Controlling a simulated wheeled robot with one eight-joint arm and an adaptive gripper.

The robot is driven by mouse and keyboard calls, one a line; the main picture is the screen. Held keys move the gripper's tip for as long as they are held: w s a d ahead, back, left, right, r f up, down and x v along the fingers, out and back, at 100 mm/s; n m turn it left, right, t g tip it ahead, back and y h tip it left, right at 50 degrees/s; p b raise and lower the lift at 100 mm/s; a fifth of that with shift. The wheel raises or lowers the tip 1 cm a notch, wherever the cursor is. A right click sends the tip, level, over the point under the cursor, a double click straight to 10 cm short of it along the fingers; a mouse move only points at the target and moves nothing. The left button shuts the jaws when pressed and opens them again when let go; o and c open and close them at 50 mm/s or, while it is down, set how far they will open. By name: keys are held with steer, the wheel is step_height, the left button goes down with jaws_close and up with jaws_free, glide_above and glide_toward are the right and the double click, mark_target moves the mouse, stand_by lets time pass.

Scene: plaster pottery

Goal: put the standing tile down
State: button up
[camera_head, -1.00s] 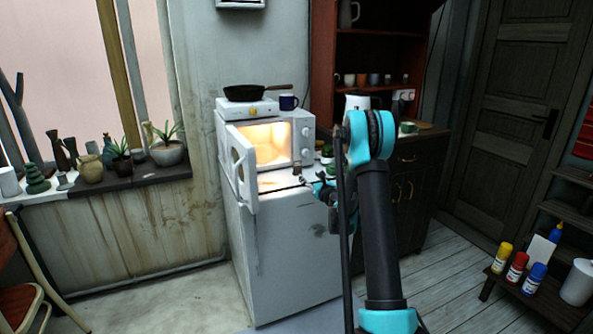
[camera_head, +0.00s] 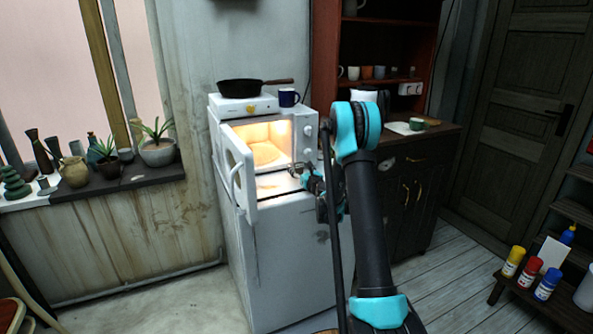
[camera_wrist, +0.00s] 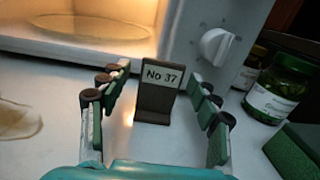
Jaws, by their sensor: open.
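A dark standing tile with a white label reading "No 37" (camera_wrist: 157,98) stands upright on the white top in the wrist view, in front of the microwave. My gripper (camera_wrist: 158,80) is open, with one finger to the left of the tile and one to the right. Gaps show between the fingers and the tile, and nothing is held. In the head view my gripper (camera_head: 303,175) is at the front right of the microwave, above the fridge top. I cannot make out the tile in that view.
The lit microwave (camera_head: 304,145) has its door (camera_head: 238,175) hanging open at the left. Its knob (camera_wrist: 214,46) is close behind the right finger. Green jars (camera_wrist: 277,90) and a green block (camera_wrist: 296,150) stand to the right. A pale flat thing (camera_wrist: 18,122) lies at the left.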

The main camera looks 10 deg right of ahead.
steer(key=shift+w, duration=0.2)
steer(key=c, duration=1.4)
steer(key=shift+r, duration=0.1)
